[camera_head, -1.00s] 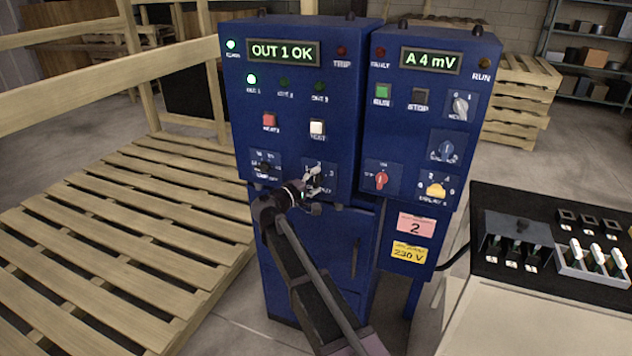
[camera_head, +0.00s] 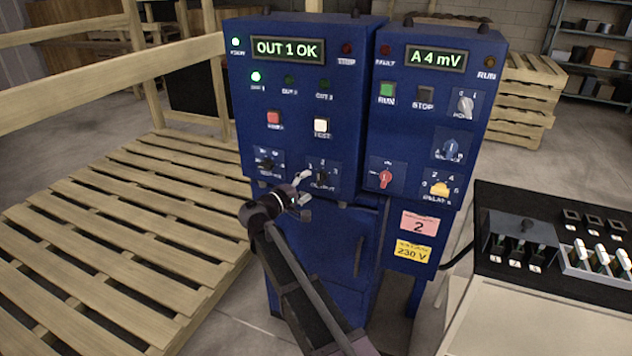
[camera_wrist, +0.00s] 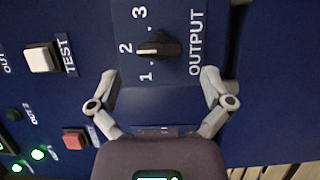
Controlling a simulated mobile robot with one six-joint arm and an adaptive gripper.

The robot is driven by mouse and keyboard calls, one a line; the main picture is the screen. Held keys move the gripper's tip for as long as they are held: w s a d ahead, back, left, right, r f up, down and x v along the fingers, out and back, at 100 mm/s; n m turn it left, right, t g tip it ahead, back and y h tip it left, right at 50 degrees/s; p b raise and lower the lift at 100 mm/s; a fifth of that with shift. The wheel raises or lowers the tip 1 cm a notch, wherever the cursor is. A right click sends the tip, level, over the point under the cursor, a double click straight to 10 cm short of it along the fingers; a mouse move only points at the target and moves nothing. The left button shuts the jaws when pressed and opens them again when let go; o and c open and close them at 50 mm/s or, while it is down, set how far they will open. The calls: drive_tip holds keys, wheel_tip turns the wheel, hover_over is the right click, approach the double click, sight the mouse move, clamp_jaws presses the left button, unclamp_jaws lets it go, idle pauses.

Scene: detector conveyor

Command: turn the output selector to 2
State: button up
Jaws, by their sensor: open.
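The output selector is a black knob (camera_wrist: 160,45) on the blue cabinet, with 1, 2 and 3 beside it and the label OUTPUT. In the wrist view its handle lies across the dial with one end by the 2. In the head view the knob (camera_head: 322,178) is low on the left cabinet. My gripper (camera_wrist: 160,74) is open and empty. Its fingers are apart on either side, short of the knob and not touching it. In the head view my gripper (camera_head: 304,190) is just below and left of the knob. The display (camera_head: 283,49) reads OUT 1 OK.
A similar black selector (camera_head: 266,164) is left of the output knob. Red (camera_head: 273,118) and white (camera_head: 321,125) buttons are above. The right cabinet (camera_head: 440,110) carries more knobs. A wooden pallet platform (camera_head: 120,230) is at left, a black switch desk (camera_head: 540,210) at right.

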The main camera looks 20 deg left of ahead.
drive_tip(key=v, duration=0.7)
idle(0.5)
drive_tip(key=s+d+f+m+g+y, duration=0.1)
drive_tip(key=d+f+m+g, duration=0.3)
drive_tip(key=d, duration=0.9)
drive_tip(key=s+d+f+m+g, duration=0.15)
drive_tip(key=d+f+g, duration=0.4)
drive_tip(key=d, duration=0.75)
drive_tip(key=d+f+m+g+y, duration=0.1)
drive_tip(key=d+f+m+g, duration=0.4)
drive_tip(key=d, duration=0.8)
drive_tip(key=s+d+f+m+g+y, duration=0.2)
drive_tip(key=s+d+f+y, duration=0.3)
drive_tip(key=s+d, duration=0.4)
wheel_tip(320, 180, up, 13)
drive_tip(key=y+p, duration=0.1)
drive_tip(key=p, duration=1.1)
drive_tip(key=shift+r, duration=0.2)
